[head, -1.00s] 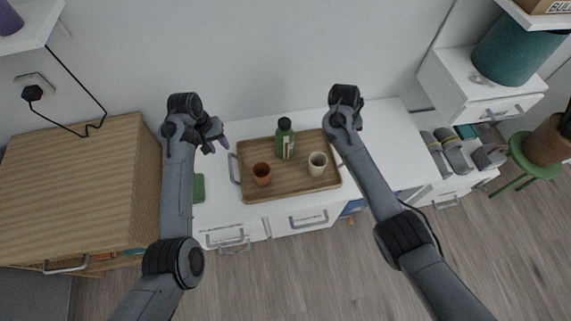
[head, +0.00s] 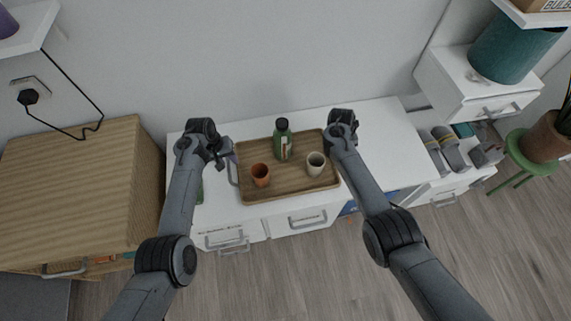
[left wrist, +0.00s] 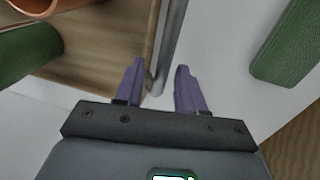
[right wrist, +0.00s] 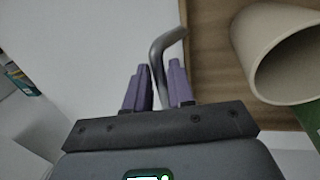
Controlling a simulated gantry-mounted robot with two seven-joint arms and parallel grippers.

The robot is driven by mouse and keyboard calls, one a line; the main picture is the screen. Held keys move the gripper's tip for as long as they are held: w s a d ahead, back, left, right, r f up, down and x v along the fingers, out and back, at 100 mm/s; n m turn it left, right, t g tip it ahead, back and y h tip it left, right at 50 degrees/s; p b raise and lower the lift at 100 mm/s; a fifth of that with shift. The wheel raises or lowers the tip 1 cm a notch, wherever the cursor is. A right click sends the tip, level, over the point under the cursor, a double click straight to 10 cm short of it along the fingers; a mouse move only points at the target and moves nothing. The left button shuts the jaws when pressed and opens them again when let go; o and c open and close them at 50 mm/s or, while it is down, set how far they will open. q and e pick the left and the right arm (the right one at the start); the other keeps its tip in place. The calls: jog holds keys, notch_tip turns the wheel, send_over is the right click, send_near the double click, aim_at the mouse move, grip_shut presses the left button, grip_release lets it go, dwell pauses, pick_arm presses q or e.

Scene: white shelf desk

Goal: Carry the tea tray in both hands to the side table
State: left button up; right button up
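The wooden tea tray (head: 285,188) lies on the white desk. It carries an orange cup (head: 261,175), a green bottle (head: 283,147) and a cream cup (head: 316,164), all upright. My left gripper (head: 231,163) is at the tray's left handle (left wrist: 170,45); in the left wrist view its purple fingers (left wrist: 158,88) stand apart either side of the bar, with gaps. My right gripper (right wrist: 158,88) is at the right handle (right wrist: 158,52); its fingers are closer together and press up to the bar from both sides. The wrist hides this grip in the head view.
A green object (left wrist: 290,45) lies on the desk just left of my left gripper. A wooden cabinet (head: 70,190) stands at the left. At the right are a white drawer unit (head: 480,95), grey slippers (head: 450,150) and a green stool (head: 522,155) with a plant pot.

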pick_arm(q)
jog(key=shift+f, duration=0.45)
pick_arm(e)
jog(key=shift+f, duration=0.45)
pick_arm(q)
jog(key=shift+c, duration=0.2)
pick_arm(e)
jog(key=shift+c, duration=0.2)
pick_arm(q)
jog(key=shift+d, duration=0.1)
jog(key=c, duration=0.5)
pick_arm(e)
grip_shut()
pick_arm(q)
grip_shut()
jog(key=shift+r, duration=0.1)
pick_arm(e)
jog(key=shift+r, duration=0.15)
